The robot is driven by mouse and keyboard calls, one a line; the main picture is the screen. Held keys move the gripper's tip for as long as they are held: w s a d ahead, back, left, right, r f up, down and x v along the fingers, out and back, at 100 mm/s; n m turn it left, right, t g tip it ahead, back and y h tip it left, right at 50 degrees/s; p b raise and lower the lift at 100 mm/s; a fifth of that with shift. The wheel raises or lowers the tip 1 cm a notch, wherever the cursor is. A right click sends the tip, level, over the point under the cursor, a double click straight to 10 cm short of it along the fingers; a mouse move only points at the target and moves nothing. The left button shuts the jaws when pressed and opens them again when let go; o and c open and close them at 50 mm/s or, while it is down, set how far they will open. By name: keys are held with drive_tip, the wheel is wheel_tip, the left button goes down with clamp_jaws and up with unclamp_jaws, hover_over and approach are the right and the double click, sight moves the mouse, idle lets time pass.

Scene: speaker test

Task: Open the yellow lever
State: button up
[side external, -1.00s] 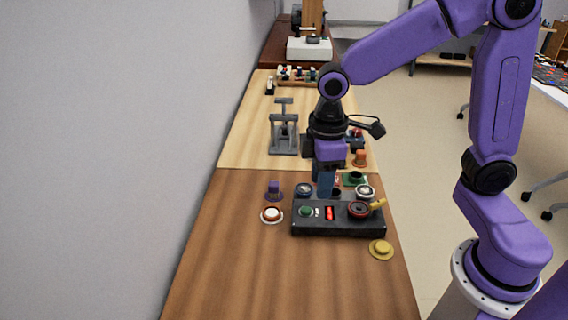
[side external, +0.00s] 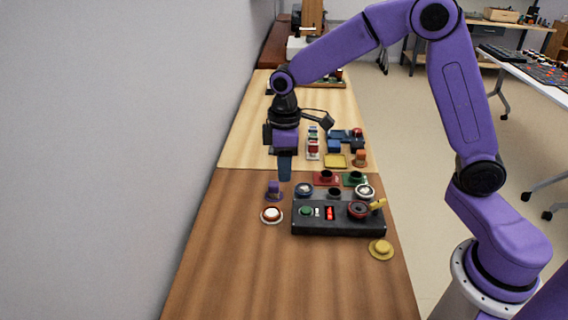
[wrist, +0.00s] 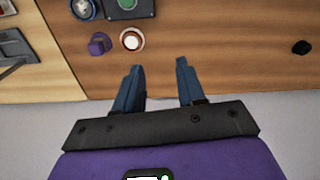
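The yellow lever (side external: 377,204) sticks out to the right from a round red-and-black knob (side external: 358,210) on the right part of the dark control box (side external: 340,227). My gripper (side external: 285,178) hangs with its blue fingers pointing down, behind and left of the box, well apart from the lever. In the wrist view my gripper (wrist: 158,68) has its two fingers spread with nothing between them. The wrist view shows only a corner of the box (wrist: 143,11) with a green button; the yellow lever is out of that view.
A purple switch (side external: 273,190) and a red-and-white button (side external: 271,214) stand left of the box. A yellow button (side external: 381,249) sits in front of it at right. Red and green pieces stand close behind the box. The brown table's front (side external: 270,285) is clear.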

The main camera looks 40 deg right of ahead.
drive_tip(key=o, duration=0.9)
drive_tip(key=m+g+y, duration=0.1)
drive_tip(key=m+g, duration=0.4)
drive_tip(key=m, duration=0.9)
approach(378, 201)
drive_tip(key=shift+t, duration=0.3)
drive_tip(key=x, duration=0.8)
drive_tip(key=shift+s+f, duration=0.2)
drive_tip(key=shift+s, duration=0.2)
drive_tip(key=shift+n, duration=0.3)
drive_tip(key=c, duration=1.1)
